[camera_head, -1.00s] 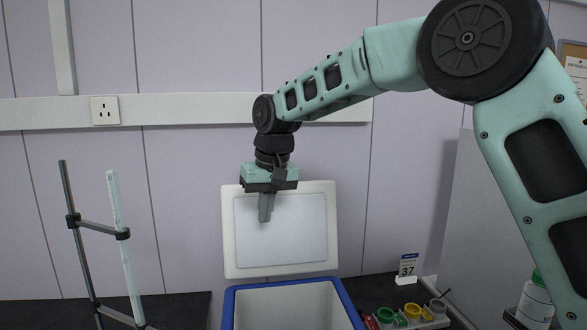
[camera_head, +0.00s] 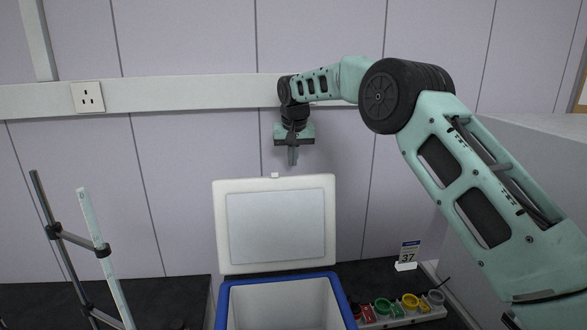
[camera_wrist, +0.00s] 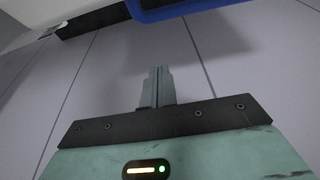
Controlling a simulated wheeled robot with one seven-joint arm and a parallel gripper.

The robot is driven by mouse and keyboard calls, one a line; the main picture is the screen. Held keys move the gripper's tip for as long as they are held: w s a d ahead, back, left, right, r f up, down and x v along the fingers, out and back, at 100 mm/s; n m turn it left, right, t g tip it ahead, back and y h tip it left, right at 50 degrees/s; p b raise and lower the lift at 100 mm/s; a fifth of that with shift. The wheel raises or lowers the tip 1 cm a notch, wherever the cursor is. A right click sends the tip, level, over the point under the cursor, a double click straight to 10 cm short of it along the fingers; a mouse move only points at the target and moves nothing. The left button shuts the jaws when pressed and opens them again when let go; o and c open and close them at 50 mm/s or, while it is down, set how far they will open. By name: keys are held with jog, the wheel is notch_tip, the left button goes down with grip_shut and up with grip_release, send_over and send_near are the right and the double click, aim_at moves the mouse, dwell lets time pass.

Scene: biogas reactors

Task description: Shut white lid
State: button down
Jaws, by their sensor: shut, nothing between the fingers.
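The white lid (camera_head: 275,228) stands upright, open, at the back of a white box with a blue rim (camera_head: 224,301). The lid has a pale grey inner panel and a small white tab on its top edge. My gripper (camera_head: 292,163) is shut and empty. It points down above the lid's top edge, slightly right of the tab, apart from the lid in the picture. In the wrist view, my shut fingers (camera_wrist: 158,72) show against the wall, with a blue edge (camera_wrist: 175,8) at the top. The depth between fingers and lid is hard to tell.
A rack of several coloured cups (camera_head: 402,310) and a "37" card (camera_head: 407,257) are right of the box. A panelled wall with a rail (camera_head: 185,96) is behind. A grey partition stands at right.

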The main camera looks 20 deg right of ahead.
jog(key=shift+s+a+f+p, duration=0.2)
jog(key=shift+s+f+p, duration=0.5)
jog(key=shift+f+p, duration=0.35)
jog(key=shift+s+a+f+p, duration=0.15)
jog(key=shift+s+f+p, duration=0.5)
jog(key=shift+f+p, duration=0.3)
